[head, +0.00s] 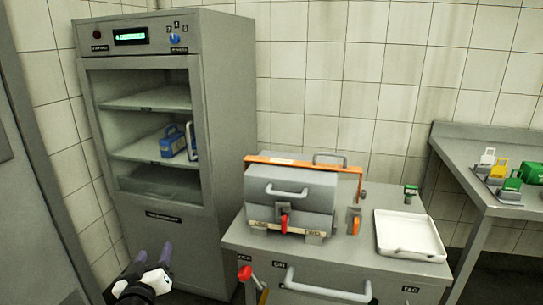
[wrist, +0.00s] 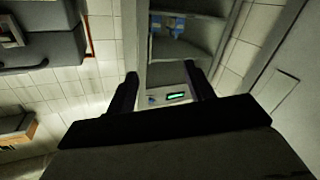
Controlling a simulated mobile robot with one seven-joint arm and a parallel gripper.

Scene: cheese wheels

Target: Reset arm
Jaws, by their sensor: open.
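My gripper (head: 154,254) is low at the left in the head view, in front of the lower part of the tall grey cabinet (head: 160,240). Its two fingers stand apart and nothing shows between them. In the wrist view my gripper (wrist: 161,72) is also open, with the cabinet (wrist: 165,75) beyond the fingers and appearing upside down. Part of my arm is cut off by the bottom edge of the head view.
Blue items (head: 173,141) sit on a cabinet shelf. A grey counter unit (head: 330,255) carries a boxy grey machine (head: 290,190) with an orange bar and a white tray (head: 408,235). A side table (head: 470,165) at right holds green, yellow and white items.

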